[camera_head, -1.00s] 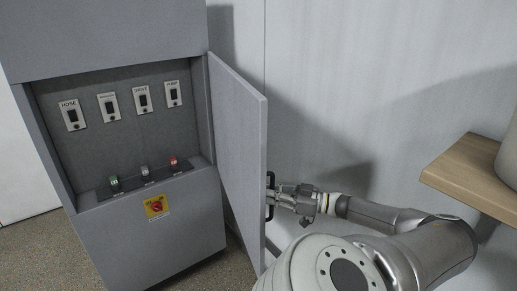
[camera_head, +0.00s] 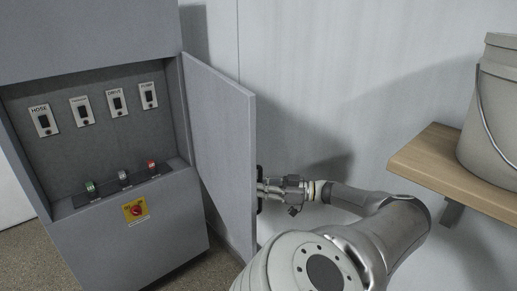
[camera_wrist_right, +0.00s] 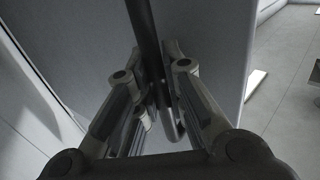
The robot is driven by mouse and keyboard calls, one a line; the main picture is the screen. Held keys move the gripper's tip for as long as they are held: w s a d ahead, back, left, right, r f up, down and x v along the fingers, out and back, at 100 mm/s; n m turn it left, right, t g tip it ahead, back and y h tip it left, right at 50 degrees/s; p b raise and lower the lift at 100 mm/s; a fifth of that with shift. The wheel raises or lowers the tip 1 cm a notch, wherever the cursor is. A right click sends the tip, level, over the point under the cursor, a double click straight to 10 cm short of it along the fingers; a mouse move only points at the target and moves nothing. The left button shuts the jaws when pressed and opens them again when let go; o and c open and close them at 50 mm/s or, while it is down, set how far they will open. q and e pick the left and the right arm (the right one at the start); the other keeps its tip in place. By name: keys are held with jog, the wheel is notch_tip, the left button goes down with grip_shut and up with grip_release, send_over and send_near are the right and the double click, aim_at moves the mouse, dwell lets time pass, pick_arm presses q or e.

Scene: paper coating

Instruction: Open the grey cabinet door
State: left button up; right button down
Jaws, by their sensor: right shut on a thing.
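The grey cabinet (camera_head: 135,245) stands at the left in the head view. Its door (camera_head: 222,150) is swung wide open on its right side, and the switch panel inside is exposed. A black handle (camera_head: 259,190) sits on the door's outer face near its free edge. My right gripper (camera_head: 264,188) is shut on this handle. In the right wrist view the dark handle bar (camera_wrist_right: 146,40) runs between the two fingers of the gripper (camera_wrist_right: 160,95). My left gripper is not in view.
Inside the cabinet are several labelled switches (camera_head: 117,102) and coloured knobs, with a red rotary switch on a yellow plate (camera_head: 136,209) below. A wooden shelf (camera_head: 440,165) with a pale bucket (camera_head: 490,125) is on the right wall. The pale wall stands close behind the door.

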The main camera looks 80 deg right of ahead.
jog(key=c, duration=1.5)
grip_release()
jog(key=shift+s+f, duration=0.15)
jog(key=shift+s, duration=0.05)
jog(key=s, duration=0.8)
jog(key=s+d, duration=0.1)
jog(key=s, duration=0.3)
